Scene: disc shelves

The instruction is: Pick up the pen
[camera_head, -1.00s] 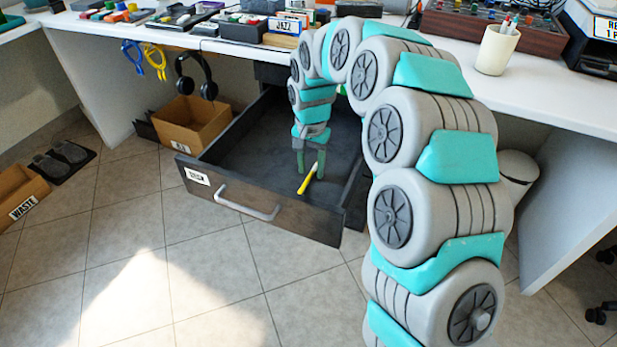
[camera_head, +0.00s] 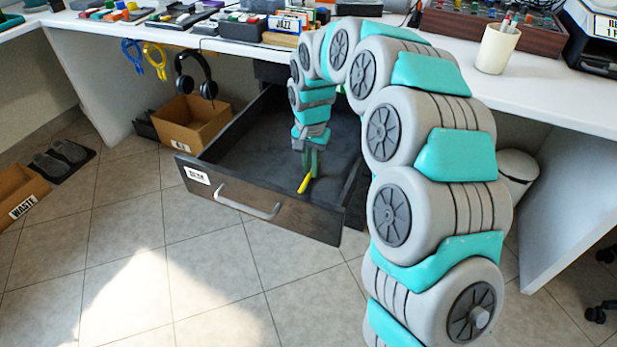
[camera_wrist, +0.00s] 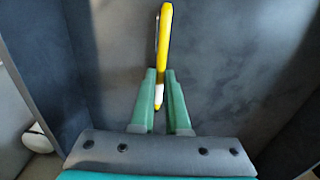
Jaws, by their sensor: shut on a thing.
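The pen (camera_wrist: 164,45) is yellow with a white band near its lower end and a clip along its side. In the head view the pen (camera_head: 304,184) shows at the bottom of the open drawer (camera_head: 262,214), partly hidden by my gripper. My gripper (camera_wrist: 161,74) reaches down into the drawer. Its two green fingers are shut on the pen near the white-banded end, and the rest of the pen extends beyond the fingertips. In the head view my gripper (camera_head: 309,172) is low in the drawer. I cannot tell whether the pen touches the drawer floor.
The drawer's walls surround my gripper, with a handle (camera_head: 248,207) on its front. The white desk (camera_head: 545,98) is above, holding a pen cup (camera_head: 496,50). Headphones (camera_head: 196,75) hang over a cardboard box (camera_head: 193,122) to the left. The tiled floor in front is clear.

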